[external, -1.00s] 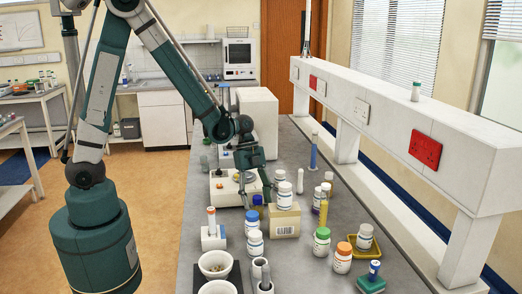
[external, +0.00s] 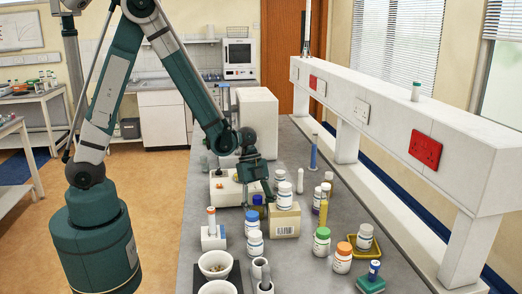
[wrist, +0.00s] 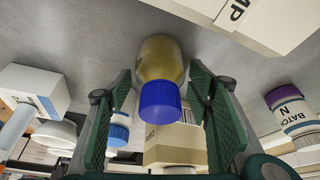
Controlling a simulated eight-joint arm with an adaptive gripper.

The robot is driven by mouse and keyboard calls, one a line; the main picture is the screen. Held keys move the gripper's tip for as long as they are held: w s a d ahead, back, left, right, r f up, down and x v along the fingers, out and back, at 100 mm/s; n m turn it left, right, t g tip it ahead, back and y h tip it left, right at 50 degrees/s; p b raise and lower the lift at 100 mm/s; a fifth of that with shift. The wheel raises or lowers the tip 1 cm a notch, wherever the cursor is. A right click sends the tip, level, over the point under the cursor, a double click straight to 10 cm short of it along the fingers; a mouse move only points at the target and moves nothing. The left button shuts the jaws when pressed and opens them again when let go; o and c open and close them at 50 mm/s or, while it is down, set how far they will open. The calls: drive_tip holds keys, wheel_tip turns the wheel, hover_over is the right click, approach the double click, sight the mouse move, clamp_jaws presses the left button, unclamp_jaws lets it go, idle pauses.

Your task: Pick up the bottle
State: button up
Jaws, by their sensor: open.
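An amber bottle with a blue cap (wrist: 160,100) lies between the two fingers of my gripper (wrist: 160,75) in the wrist view, its yellowish body (wrist: 162,58) beyond the cap. The fingers are apart, with a gap to the bottle on both sides. In the external view my gripper (external: 268,192) points down just above and beside the blue-capped bottle (external: 258,205), which is partly hidden behind a white bottle and a box.
A white blue-capped bottle (external: 254,241) stands in front. A tan labelled box (external: 285,230) carries white bottles (external: 285,200) close to the right. Green-capped (external: 321,243) and orange-capped (external: 342,260) bottles and a yellow tray (external: 352,247) stand further right. White bowls (external: 215,260) are front left.

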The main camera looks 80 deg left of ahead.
sight(260, 208)
drive_tip(key=c, duration=1.2)
drive_tip(key=shift+o, duration=0.2)
drive_tip(key=shift+r, duration=5)
